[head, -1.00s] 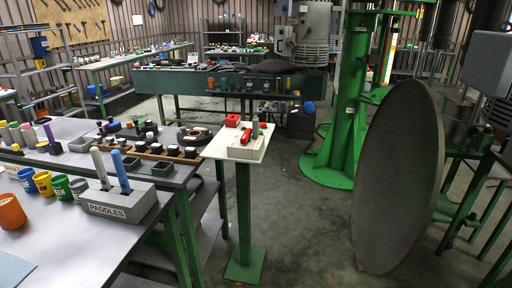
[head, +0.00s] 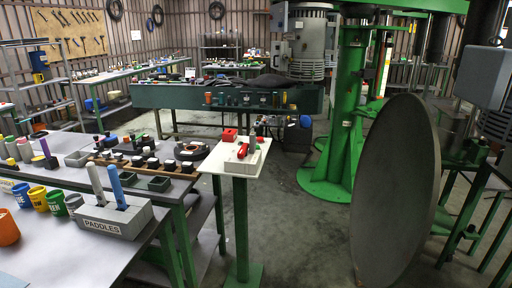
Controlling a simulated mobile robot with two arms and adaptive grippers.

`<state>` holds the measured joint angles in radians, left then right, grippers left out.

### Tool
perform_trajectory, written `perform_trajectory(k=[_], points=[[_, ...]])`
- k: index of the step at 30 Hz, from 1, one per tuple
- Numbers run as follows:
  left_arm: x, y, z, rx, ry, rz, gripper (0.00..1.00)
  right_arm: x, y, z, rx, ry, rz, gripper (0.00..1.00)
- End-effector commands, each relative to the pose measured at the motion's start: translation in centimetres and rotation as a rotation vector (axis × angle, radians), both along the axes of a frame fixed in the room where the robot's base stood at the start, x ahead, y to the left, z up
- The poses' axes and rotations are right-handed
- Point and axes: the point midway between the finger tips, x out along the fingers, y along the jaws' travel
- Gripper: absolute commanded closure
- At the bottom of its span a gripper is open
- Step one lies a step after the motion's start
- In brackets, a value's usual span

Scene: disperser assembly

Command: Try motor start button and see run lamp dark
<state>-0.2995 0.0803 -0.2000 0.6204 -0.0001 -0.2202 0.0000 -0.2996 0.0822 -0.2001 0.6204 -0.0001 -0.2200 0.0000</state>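No motor start button or run lamp can be made out for certain. A large grey motor (head: 305,45) stands at the top of the picture, behind the green column (head: 347,110). A grey box (head: 279,18) is beside the motor on its left. Another plain grey box (head: 484,76) hangs at the upper right edge; no button or lamp shows on its visible faces. Neither of my grippers is in view.
A large grey disc (head: 393,190) stands on edge at right, blocking the view behind it. The left bench (head: 75,245) holds a PADDLES block (head: 115,217) and coloured cups. A dark green bench (head: 165,96) crosses behind. Floor (head: 305,230) between pedestal and disc is clear.

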Motion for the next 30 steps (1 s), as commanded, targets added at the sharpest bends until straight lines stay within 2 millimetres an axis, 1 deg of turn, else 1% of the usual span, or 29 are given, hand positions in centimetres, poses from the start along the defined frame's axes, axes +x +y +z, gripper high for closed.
perform_trajectory(k=[1,6,8,30], points=[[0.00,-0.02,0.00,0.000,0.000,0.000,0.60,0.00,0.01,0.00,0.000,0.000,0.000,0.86],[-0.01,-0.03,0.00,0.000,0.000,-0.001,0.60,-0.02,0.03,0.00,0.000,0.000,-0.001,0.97],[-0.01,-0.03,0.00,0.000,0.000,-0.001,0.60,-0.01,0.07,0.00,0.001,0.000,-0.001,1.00],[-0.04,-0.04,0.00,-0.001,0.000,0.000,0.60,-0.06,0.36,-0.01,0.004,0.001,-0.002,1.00]])
